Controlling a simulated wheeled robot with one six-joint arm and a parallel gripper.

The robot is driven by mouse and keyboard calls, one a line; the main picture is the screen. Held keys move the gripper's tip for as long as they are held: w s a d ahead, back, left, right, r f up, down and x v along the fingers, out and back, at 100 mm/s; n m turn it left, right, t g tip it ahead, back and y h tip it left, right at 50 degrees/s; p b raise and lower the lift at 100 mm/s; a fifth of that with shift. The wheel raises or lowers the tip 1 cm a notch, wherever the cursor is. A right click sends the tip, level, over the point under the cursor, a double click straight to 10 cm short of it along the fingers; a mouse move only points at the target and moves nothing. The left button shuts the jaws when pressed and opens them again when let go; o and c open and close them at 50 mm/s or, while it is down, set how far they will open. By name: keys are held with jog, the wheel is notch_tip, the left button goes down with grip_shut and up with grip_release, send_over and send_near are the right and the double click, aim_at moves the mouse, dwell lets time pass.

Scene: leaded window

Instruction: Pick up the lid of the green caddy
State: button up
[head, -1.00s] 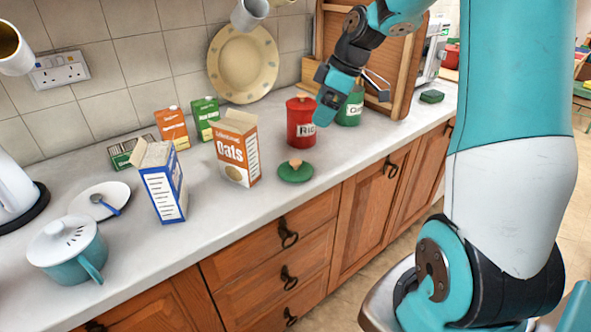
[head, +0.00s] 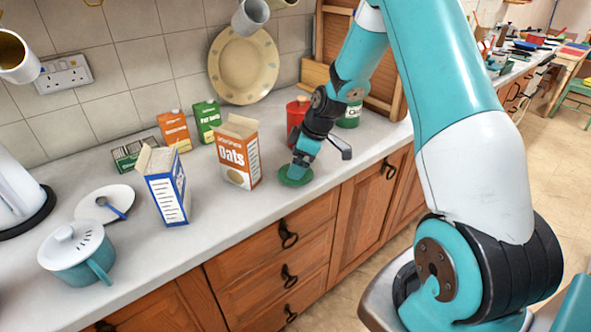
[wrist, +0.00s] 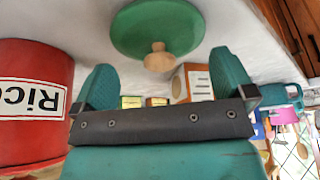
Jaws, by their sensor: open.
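The lid (head: 295,180) is a round green disc with a pale wooden knob. It lies flat on the counter, just right of the oats box. My gripper (head: 299,168) is right above it and hides the knob in the head view. In the wrist view, the lid (wrist: 158,25) and its knob lie just beyond the two spread fingers (wrist: 166,76), lined up with the gap between them. My gripper is open and holds nothing. The green caddy (head: 349,116) stands behind my arm at the back and is partly hidden.
The red rice caddy (wrist: 32,105) stands close beside my gripper. The oats box (head: 238,152) stands left of the lid. A blue-and-white box (head: 166,188) and a teal pot (head: 75,255) are further left. The counter's front edge is near the lid.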

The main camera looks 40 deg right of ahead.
jog(key=shift+x, duration=0.95)
jog(key=shift+c, duration=0.5)
jog(key=c, duration=0.6)
